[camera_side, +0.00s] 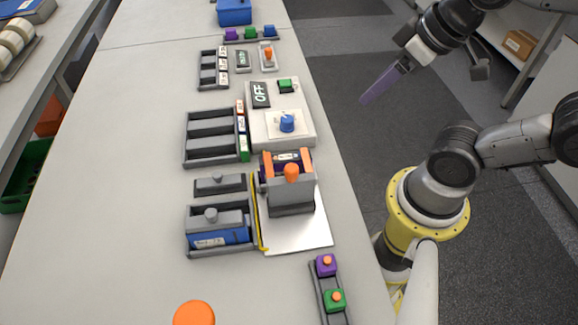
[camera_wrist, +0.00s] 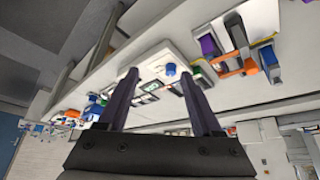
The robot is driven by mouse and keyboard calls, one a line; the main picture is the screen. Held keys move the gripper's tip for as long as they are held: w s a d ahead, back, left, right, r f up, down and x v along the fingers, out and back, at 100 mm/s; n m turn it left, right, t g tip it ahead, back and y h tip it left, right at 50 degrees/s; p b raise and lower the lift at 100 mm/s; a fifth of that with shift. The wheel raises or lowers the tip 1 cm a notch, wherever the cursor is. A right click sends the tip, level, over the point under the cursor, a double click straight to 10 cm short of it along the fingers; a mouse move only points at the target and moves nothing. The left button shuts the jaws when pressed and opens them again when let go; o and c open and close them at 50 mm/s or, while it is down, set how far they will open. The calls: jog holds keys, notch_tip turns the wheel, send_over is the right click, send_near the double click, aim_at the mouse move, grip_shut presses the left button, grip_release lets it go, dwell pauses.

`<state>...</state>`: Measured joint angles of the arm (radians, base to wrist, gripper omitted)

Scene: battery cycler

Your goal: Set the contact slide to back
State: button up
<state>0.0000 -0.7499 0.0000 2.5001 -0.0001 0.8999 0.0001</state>
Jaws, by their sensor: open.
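In the wrist view this fixture shows tilted at the upper right, with orange parts (camera_wrist: 249,67). My gripper (camera_side: 368,98) is raised over the floor to the right of the bench, apart from everything. Its two dark purple fingers (camera_wrist: 160,74) are spread and empty in the wrist view.
A white box with a blue knob (camera_side: 287,123) and an OFF display (camera_side: 260,94) stands behind the fixture. Grey trays (camera_side: 188,250) lie left of it, one holding a blue block (camera_side: 222,236). A rail with purple and green blocks (camera_side: 334,300) is in front.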

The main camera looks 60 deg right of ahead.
dwell(0.4)
jog(key=shift+c, duration=0.6)
notch_tip(320, 180, up, 6)
jog(key=g, duration=0.6)
send_over(292, 168)
notch_tip(292, 168, down, 13)
jog(key=shift+f, duration=0.1)
